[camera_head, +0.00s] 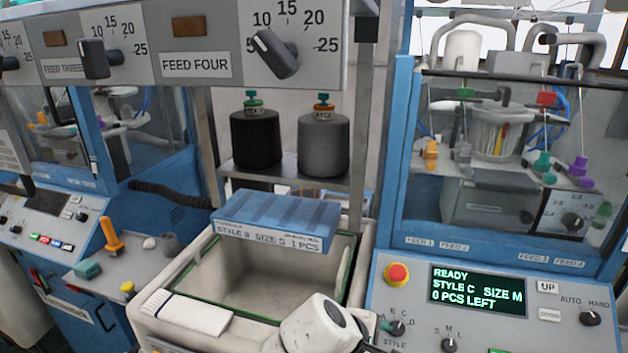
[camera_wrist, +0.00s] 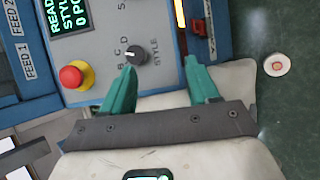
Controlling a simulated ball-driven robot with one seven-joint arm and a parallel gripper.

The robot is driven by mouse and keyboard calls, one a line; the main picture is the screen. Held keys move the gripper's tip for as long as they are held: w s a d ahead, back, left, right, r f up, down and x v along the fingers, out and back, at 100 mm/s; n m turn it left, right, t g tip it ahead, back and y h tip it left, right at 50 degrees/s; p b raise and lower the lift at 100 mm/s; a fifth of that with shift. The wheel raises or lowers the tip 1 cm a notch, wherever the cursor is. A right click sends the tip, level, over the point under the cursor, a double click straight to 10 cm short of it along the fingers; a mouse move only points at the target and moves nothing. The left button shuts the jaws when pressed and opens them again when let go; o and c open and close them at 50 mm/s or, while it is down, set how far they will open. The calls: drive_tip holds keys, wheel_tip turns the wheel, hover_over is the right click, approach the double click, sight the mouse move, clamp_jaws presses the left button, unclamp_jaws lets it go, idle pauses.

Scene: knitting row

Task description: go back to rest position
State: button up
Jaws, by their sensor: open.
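My gripper (camera_wrist: 160,66) shows in the wrist view with its two teal fingers spread apart and nothing between them. It is in front of the machine's control panel (camera_wrist: 100,20). The black STYLE knob (camera_wrist: 136,55) lies just beyond the left fingertip; I cannot tell whether they touch. In the head view my white arm comes in at the bottom middle, and the gripper is mostly out of frame. There the STYLE knob (camera_head: 397,328) is at the lower right, below a display (camera_head: 478,290) reading READY, STYLE C, SIZE M, 0 PCS LEFT.
A red stop button (camera_head: 397,275) is on the panel and shows in the wrist view (camera_wrist: 76,75). A pale bin (camera_head: 270,283) stands left of the panel, with a blue box (camera_head: 277,215) at its back edge. Dark yarn cones (camera_head: 256,137) stand behind on a shelf.

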drive_tip(key=s+d+f+m+g+y, duration=0.1)
drive_tip(key=s+d+f+m+y, duration=0.15)
drive_tip(key=s+d+f, duration=0.35)
drive_tip(key=s+d+f+m+g+y, duration=0.15)
drive_tip(key=s+f+m, duration=0.25)
drive_tip(key=s, duration=0.5)
drive_tip(key=s+d+f+m+y, duration=0.1)
drive_tip(key=s+d+f+m, duration=0.25)
drive_tip(key=s, duration=0.35)
drive_tip(key=s+d+m+y, duration=0.2)
drive_tip(key=s+m, duration=0.1)
drive_tip(key=s, duration=0.8)
drive_tip(key=shift+d+f+b, duration=0.25)
drive_tip(key=shift+d+b, duration=0.05)
